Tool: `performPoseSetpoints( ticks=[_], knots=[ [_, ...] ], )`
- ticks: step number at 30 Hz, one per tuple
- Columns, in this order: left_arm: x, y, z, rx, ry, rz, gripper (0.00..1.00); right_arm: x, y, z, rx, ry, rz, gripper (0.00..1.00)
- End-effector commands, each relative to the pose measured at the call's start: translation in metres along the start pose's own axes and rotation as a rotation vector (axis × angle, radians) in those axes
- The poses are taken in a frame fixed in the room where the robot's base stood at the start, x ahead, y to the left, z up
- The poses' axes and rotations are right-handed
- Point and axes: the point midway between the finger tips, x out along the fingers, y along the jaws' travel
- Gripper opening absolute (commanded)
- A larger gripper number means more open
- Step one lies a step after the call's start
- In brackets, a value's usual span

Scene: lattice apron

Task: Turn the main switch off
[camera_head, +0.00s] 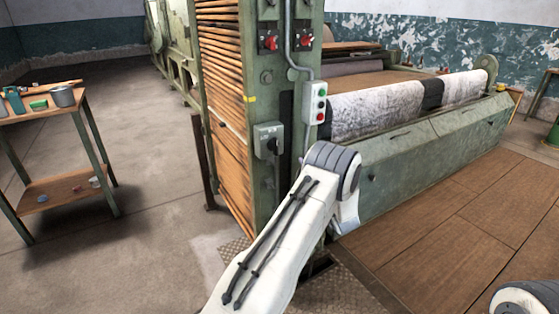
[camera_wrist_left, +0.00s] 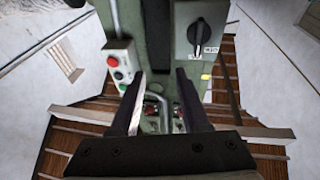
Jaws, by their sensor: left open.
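A grey switch box (camera_head: 268,138) with a black rotary knob is on the front of the green machine post. It also shows at the upper right of the wrist view, where the round black knob (camera_wrist_left: 203,34) has a small white label beside it. Its on or off position is not readable. Two red rotary switches, left one (camera_head: 269,42) and right one (camera_head: 305,41), sit higher on the post. My left gripper (camera_wrist_left: 160,80) is open and empty, its fingers pointing toward the post, apart from the knob. In the head view my arm hides it. My right gripper is out of view.
A push-button box (camera_head: 315,103) with red and green buttons is on the post, right of the switch box; it also shows in the wrist view (camera_wrist_left: 119,62). A grey conduit (camera_head: 300,72) runs above it. A workbench (camera_head: 42,107) with tools stands left. Open floor lies between.

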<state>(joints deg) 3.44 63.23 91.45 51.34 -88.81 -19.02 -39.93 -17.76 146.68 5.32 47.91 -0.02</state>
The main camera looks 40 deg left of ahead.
Motion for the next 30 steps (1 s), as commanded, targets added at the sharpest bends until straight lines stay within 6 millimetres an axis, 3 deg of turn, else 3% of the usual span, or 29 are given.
performPoseSetpoints(
  ticks=[1,3,6,11,21,30],
  knots=[
    [0.002,-0.020,0.016,0.027,0.046,-0.061,0.46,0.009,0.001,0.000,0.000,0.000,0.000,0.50],
    [0.004,-0.039,0.022,0.054,0.098,-0.122,0.46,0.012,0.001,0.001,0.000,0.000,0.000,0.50],
    [0.006,-0.052,0.024,0.074,0.137,-0.166,0.46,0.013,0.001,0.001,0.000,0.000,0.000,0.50],
    [0.023,-0.059,0.020,0.077,0.147,-0.179,0.46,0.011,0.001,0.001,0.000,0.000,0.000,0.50],
    [0.083,-0.069,0.010,0.077,0.146,-0.175,0.46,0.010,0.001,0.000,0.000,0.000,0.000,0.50],
    [0.105,-0.071,0.008,0.078,0.144,-0.171,0.46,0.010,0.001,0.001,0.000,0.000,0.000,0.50]
  ],
)
